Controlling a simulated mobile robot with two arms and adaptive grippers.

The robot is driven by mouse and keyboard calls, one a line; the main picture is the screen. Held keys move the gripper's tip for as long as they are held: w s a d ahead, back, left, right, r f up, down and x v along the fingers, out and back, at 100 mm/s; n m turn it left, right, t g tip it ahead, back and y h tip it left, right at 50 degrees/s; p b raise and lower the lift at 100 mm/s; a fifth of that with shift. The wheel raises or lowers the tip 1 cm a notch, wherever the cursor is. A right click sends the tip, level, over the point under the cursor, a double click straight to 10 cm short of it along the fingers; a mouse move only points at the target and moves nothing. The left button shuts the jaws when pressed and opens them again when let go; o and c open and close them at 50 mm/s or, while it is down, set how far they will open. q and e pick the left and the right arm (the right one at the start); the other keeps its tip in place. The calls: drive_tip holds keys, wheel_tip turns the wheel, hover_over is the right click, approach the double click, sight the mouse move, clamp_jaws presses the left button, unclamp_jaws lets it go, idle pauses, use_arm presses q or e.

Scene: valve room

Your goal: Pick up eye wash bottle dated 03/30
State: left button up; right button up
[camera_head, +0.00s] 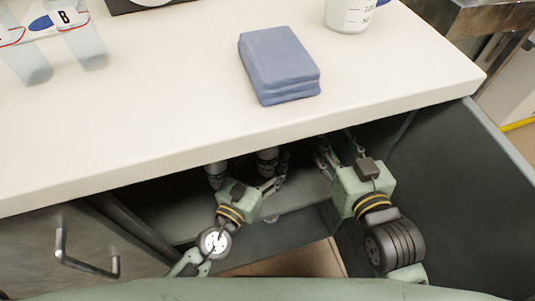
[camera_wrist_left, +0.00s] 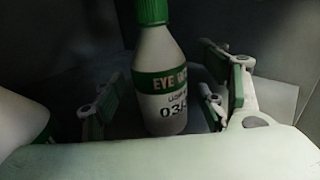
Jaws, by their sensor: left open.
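A white eye wash bottle (camera_wrist_left: 165,75) with a green cap and green label band stands upright in the left wrist view. Its date begins "03/"; the rest is unreadable. My left gripper (camera_wrist_left: 168,90) is open, with one finger on each side of this bottle, not closed on it. A second white bottle (camera_wrist_left: 20,125) with green shows partly at the left edge. In the head view, two dim bottles (camera_head: 267,160) (camera_head: 215,172) stand in the shaded cabinet by my left gripper (camera_head: 250,170). My right gripper (camera_head: 337,145) has its fingers apart under the counter edge, apparently empty.
The white countertop (camera_head: 160,110) overhangs the cabinet. A blue folded cloth (camera_head: 280,62), a white container (camera_head: 350,14) and clear tubes on a rack (camera_head: 85,45) sit on it. An open dark door (camera_head: 460,190) bounds the right; a closed handled door (camera_head: 85,255) is at left.

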use_arm(q)
drive_tip(key=shift+w+d, duration=0.35)
drive_tip(key=shift+w, duration=0.2)
drive_tip(key=c, duration=1.5)
drive_tip(key=shift+r, duration=0.1)
